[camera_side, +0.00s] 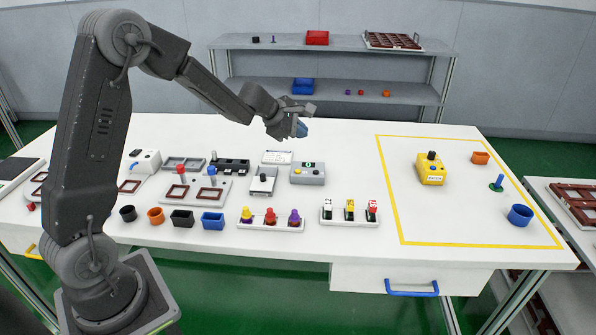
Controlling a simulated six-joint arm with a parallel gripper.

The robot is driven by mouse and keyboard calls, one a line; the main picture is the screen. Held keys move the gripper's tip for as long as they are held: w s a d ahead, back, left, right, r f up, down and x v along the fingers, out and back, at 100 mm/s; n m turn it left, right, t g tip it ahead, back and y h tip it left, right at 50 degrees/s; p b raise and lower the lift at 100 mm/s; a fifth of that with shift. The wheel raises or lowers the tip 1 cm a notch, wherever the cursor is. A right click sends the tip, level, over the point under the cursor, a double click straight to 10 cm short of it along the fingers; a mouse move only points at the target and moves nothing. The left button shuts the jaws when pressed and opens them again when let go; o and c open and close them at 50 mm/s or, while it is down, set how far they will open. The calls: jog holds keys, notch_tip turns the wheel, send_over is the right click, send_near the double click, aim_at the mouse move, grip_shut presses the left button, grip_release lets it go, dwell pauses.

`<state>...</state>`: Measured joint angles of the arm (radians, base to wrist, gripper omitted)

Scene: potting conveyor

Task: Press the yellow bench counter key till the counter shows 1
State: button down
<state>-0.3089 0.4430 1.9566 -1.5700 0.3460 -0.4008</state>
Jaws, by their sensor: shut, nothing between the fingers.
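The bench counter (311,180) is a grey box near the middle of the white table. Its small dark display (308,165) shows a green digit that looks like 0. A small yellow key (297,171) is on its top, left of the display's lower edge. My gripper (301,130) is shut and empty. It hangs in the air above and behind the counter in the picture, apart from the key. The exact height of the gap cannot be told from this one view.
Racks with coloured plugs (270,224) and switches (349,216) lie in front. A yellow box (432,174) stands inside the yellow outline at right. Table between is clear.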

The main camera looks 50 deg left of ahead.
aim_at(298, 172)
jog(key=shift+w+a+f+n, duration=0.1)
jog(key=shift+a+f+n, duration=0.2)
jog(key=shift+a+f, duration=0.1)
jog(key=shift+f, duration=4.4)
jog(key=shift+f, duration=0.1)
jog(key=shift+f, duration=0.3)
jog(key=shift+f, duration=0.4)
jog(key=shift+r, duration=0.8)
